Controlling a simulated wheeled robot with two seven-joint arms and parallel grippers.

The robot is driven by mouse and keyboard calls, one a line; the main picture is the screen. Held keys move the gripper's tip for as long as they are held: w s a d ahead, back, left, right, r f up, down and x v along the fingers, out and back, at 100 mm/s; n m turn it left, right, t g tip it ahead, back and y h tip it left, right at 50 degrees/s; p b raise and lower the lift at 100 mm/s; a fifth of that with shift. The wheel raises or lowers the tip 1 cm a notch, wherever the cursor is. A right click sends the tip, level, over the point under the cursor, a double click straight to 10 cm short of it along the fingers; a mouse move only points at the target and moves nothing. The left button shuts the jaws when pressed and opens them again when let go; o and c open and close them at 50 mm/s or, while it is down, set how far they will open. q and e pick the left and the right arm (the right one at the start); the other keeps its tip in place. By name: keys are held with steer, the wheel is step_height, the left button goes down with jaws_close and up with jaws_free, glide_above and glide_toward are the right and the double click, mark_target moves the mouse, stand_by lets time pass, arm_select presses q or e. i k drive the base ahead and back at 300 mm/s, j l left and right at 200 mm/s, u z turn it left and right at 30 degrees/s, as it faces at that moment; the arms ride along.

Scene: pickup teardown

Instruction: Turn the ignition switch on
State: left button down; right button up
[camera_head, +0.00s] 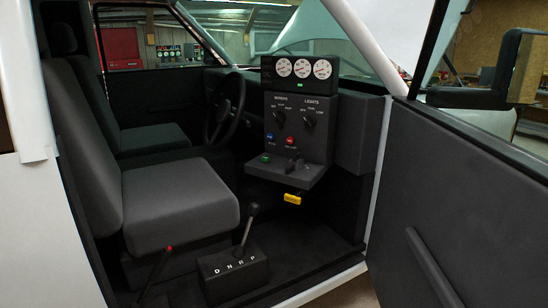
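The dark dash panel (284,102) stands in the middle of the cab, seen through the open door. On its lower sloping shelf (314,176) is a small dark switch or key-like knob (294,164), possibly the ignition; its label and setting are too small to tell. A small green button or light (265,158) is left of it. A yellow tag (292,198) shows just below the shelf. Neither of my grippers is in view, and nothing touches the panel.
Above are three round gauges (303,68), two labelled knobs (280,118) (309,118), and blue (270,138) and red (290,141) buttons. A shift lever (247,228), grey seat (178,200) and red-tipped lever (157,270) stand lower left. The open door (465,210) is at right.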

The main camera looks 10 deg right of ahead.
mark_target(293, 166)
steer(key=i+l+u, duration=0.15)
steer(key=i, duration=0.3)
steer(key=i+l+u, duration=0.1)
steer(key=i, duration=0.35)
steer(key=i+l+u, duration=0.15)
steer(key=i, duration=0.25)
